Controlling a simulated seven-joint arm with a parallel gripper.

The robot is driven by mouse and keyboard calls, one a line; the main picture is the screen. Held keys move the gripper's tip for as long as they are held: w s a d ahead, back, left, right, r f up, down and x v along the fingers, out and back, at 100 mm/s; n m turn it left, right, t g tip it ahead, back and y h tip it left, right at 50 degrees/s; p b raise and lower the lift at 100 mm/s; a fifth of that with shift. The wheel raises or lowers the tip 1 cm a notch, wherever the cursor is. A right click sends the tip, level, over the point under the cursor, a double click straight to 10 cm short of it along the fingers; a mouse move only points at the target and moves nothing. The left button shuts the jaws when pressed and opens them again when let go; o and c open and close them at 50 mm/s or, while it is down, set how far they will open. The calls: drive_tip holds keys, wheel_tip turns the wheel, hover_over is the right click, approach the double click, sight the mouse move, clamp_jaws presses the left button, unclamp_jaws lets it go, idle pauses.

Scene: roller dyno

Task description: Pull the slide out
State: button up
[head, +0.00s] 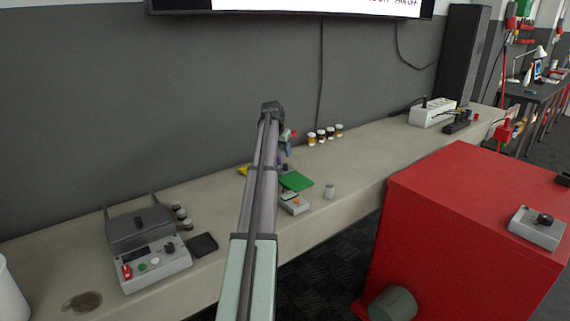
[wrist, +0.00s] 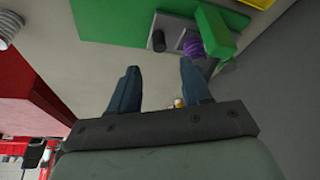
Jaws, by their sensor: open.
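My gripper (wrist: 160,78) is open and empty, its two dark blue fingers apart in the wrist view. In the head view it is small and partly hidden at the end of my arm. Beyond the fingers is a small grey fixture (wrist: 172,30) with a dark round knob (wrist: 158,41), a purple coil (wrist: 194,47) and a green block (wrist: 215,32). The green block lies just past the right finger in the picture; contact is not visible. A flat green plate (head: 297,181) lies on the bench beside my arm. I cannot tell which part is the slide.
A grey box with an orange button (head: 295,205) and a small metal cylinder (head: 329,191) stand near the bench's front edge. Several small jars (head: 325,133) stand behind. A large red cabinet (head: 450,225) is on the right, a control unit (head: 150,255) on the left.

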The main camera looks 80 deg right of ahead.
sight(285, 164)
drive_tip(key=x, duration=0.8)
clamp_jaws()
idle(0.4)
